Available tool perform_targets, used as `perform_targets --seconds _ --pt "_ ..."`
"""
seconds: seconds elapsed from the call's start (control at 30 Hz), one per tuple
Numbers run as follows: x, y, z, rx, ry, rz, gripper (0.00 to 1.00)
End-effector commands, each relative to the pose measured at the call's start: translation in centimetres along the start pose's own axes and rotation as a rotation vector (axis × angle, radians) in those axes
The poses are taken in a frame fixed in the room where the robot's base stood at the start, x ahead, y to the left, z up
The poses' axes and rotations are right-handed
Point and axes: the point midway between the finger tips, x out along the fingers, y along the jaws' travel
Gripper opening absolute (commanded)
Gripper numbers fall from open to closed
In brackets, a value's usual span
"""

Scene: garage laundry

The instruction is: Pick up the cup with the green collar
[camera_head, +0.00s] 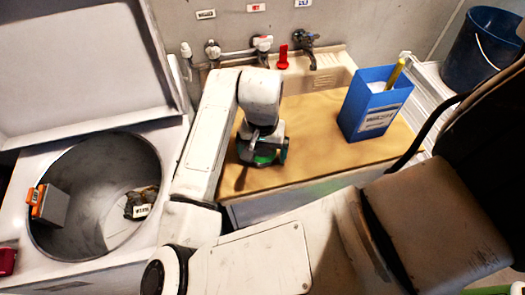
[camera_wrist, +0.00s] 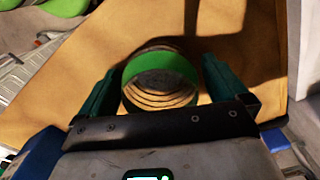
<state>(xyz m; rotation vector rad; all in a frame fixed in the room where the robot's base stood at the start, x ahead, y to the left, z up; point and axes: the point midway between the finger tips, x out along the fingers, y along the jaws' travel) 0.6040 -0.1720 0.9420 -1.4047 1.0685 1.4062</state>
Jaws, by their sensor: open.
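The cup with the green collar (camera_wrist: 160,67) stands on the wooden board in the wrist view, its ringed, hollow inside facing the camera. My gripper (camera_wrist: 163,75) is open, with one dark green finger on each side of the cup. Whether the fingers touch it I cannot tell. In the head view my gripper (camera_head: 262,157) is low over the board, and a bit of green shows beneath it; most of the cup is hidden there by my gripper and arm.
The tan board (camera_head: 325,160) lies in front of a sink (camera_head: 325,80) with taps. A blue box (camera_head: 374,104) with a yellow-handled item stands on its right. An open washer drum (camera_head: 95,190) is at left. A dark blue bucket (camera_head: 482,50) is at the far right.

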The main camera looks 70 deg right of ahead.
Motion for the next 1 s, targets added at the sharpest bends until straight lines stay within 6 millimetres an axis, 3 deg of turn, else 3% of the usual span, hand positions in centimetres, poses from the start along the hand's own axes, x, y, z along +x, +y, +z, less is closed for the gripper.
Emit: perform_targets --seconds 0.17,0.73,1.0 --pt "-0.01 0.01 -0.01 0.0 0.0 0.0 0.97" --pt "-0.05 0.02 -0.01 0.0 0.0 0.0 0.44" --pt "-0.16 0.01 -0.02 0.0 0.0 0.0 0.43"
